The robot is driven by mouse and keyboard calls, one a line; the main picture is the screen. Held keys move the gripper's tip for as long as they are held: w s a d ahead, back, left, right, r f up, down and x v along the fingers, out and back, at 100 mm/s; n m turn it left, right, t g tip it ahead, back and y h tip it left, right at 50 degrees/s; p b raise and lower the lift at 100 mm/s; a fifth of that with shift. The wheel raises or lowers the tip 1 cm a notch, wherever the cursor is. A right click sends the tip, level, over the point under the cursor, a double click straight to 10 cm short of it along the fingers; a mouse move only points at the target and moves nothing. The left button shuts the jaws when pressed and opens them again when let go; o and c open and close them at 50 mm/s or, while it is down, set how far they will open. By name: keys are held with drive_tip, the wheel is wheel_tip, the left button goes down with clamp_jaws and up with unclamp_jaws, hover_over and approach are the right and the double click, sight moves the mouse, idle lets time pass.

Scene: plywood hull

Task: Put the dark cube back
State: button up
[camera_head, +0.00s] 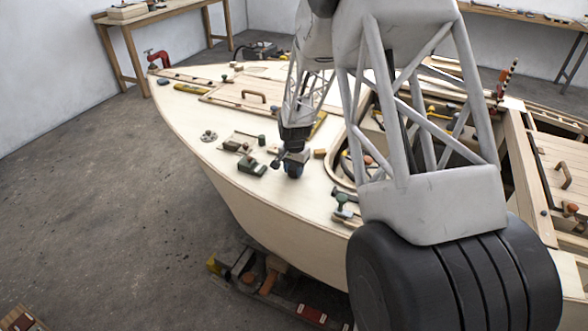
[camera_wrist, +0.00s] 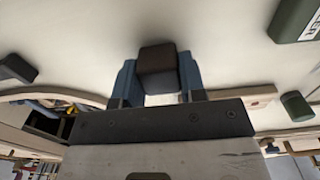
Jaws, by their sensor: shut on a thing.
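The dark cube (camera_wrist: 158,62) sits between the two blue fingers of my gripper (camera_wrist: 158,80) in the wrist view. It is dark brown to black, and the fingers are shut on its sides. In the head view my gripper (camera_head: 293,168) is low over the pale plywood deck (camera_head: 215,115), left of the round opening. The cube is hard to make out there, and I cannot tell whether it touches the deck.
A green block (camera_head: 251,165) lies left of my gripper, near a plate with small parts (camera_head: 238,143) and a green cylinder (camera_head: 261,139). An orange-brown block (camera_head: 320,153) is close on the right. The deck's left edge is near; clear deck lies toward the bow.

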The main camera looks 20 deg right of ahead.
sight(294, 167)
drive_tip(key=shift+f, duration=0.15)
drive_tip(key=o, duration=0.8)
wheel_tip(294, 167, up, 12)
drive_tip(key=shift+r, duration=0.2)
idle(0.8)
